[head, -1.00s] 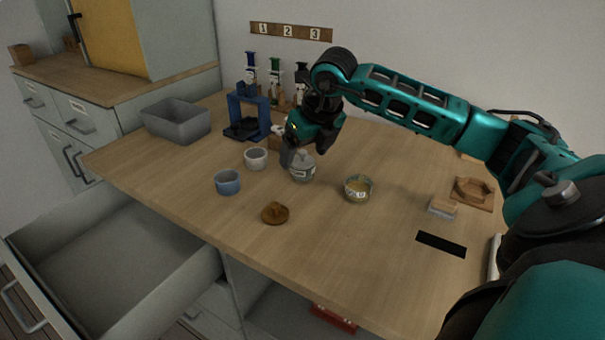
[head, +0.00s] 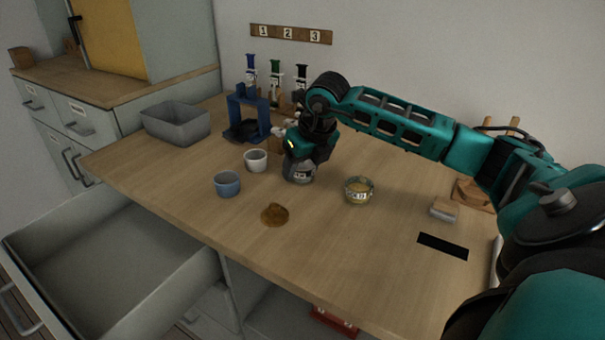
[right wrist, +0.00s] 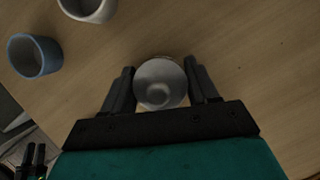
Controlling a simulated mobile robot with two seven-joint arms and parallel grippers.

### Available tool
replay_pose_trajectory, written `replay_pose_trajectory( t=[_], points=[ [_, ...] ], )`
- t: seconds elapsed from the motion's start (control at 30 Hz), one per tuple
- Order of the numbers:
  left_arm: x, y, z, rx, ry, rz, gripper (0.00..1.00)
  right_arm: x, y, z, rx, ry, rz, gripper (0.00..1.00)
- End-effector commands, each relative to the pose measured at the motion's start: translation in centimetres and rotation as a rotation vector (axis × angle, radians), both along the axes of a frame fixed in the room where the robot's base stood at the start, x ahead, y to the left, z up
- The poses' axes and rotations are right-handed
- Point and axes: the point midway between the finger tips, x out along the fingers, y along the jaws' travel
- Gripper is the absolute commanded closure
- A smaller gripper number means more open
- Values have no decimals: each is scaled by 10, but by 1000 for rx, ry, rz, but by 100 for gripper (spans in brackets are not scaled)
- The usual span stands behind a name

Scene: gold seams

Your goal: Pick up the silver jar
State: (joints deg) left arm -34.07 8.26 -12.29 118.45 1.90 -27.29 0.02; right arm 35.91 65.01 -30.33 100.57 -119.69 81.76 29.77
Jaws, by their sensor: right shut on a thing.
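The silver jar (head: 299,174) stands on the wooden table near its middle, with a small label on its front. My right gripper (head: 301,158) comes down on it from above and is shut around it, hiding its upper part. In the right wrist view the jar (right wrist: 160,84) shows as a round grey shape between the two dark fingers (right wrist: 160,90). I cannot see any gap under the jar.
A white cup (head: 256,160) and a blue cup (head: 228,184) stand left of the jar. A labelled glass bowl (head: 358,190) is to its right, a brown lid-like piece (head: 275,214) in front. A blue stand (head: 247,118) and grey bin (head: 176,122) are behind left.

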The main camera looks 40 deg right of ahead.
Motion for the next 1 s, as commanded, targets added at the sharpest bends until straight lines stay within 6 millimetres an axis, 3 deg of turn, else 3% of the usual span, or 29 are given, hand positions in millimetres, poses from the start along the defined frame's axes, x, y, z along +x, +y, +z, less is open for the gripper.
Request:
replay_pose_trajectory(
  t=[0.27, 0.67, 0.87, 1.0],
  points=[
    [0, 0, 0, 2, 0, -1, 57, 0, 0, 0, 0, -1, 0, 81],
    [1, 2, 3, 10, -4, -7, 57, 1, 0, 10, 0, -6, -1, 82],
    [1, 2, 10, 10, -4, -7, 57, 1, 0, 41, 0, -7, -1, 82],
    [1, 2, 19, 9, -4, -7, 57, 2, 0, 79, 0, -10, -1, 82]
  ],
)
